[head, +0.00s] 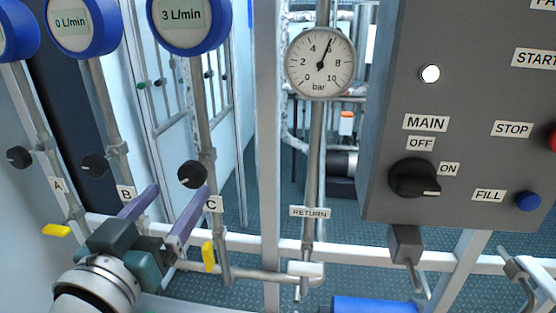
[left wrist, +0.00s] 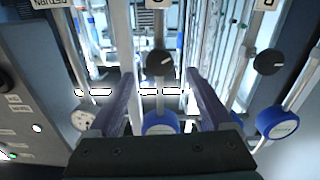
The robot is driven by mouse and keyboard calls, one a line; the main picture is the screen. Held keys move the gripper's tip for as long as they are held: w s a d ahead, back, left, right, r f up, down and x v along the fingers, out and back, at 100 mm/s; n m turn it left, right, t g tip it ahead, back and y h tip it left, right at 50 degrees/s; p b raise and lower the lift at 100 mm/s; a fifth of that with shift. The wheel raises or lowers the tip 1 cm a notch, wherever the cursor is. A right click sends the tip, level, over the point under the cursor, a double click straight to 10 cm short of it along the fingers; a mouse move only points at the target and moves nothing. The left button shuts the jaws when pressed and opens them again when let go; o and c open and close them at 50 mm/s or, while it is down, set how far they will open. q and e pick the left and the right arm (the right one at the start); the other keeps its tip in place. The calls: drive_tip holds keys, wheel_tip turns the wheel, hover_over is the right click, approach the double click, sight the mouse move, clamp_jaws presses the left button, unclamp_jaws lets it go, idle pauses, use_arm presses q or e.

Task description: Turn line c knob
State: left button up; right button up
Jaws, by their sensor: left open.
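The line C knob (head: 192,174) is a black round knob on the C pipe, above the label C (head: 212,204). Its meter (head: 183,22) above reads 3 L/min. My left gripper (head: 179,189) is open, with its purple fingers pointing up toward the knob; the right-hand fingertip is just below it in the head view. In the left wrist view, the knob (left wrist: 160,63), with a white pointer mark, appears between and slightly beyond the fingertips (left wrist: 160,76). I cannot tell whether a finger touches it. My right gripper is not in view.
The line B knob (head: 94,164) and line A knob (head: 19,157) are to the left. A yellow handle (head: 208,257) sits low on pipe C. A white post (head: 268,150), a gauge (head: 320,63) near 6 bar and a grey control panel (head: 465,120) stand to the right.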

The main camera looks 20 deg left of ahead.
sight(189, 177)
use_arm(q)
drive_tip(key=x, duration=0.7)
drive_tip(key=shift+w, duration=0.25)
clamp_jaws()
idle(0.3)
drive_tip(key=shift+n, duration=0.3)
drive_tip(key=n+b, duration=0.1)
drive_tip(key=n, duration=0.3)
drive_tip(key=shift+n, duration=0.4)
drive_tip(key=n+b, duration=0.1)
drive_tip(key=n, duration=0.4)
drive_tip(key=shift+n, duration=0.3)
